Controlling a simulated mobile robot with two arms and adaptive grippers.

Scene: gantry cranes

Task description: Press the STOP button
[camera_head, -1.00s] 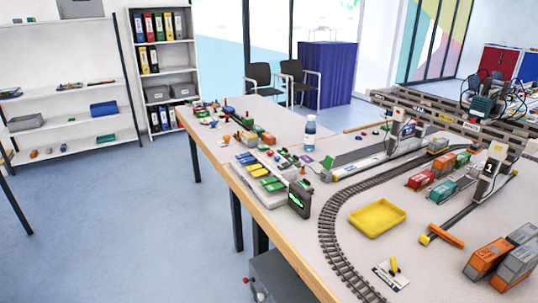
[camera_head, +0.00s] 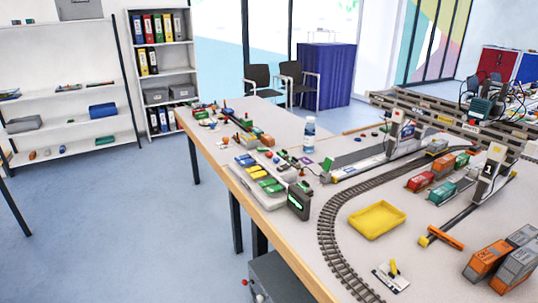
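No label reading STOP can be made out, so I cannot tell which control is the STOP button. A dark control box (camera_head: 299,201) with a lit green display stands at the table's near left edge, beside a panel with several green, yellow and blue blocks (camera_head: 262,178). Neither of my grippers is in view.
The long table carries a curved track (camera_head: 335,235), a yellow tray (camera_head: 377,220), a water bottle (camera_head: 309,134), orange and grey containers (camera_head: 487,259) and crane models (camera_head: 490,170). Shelves (camera_head: 75,110) stand at the back left. The blue floor (camera_head: 110,220) left of the table is clear.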

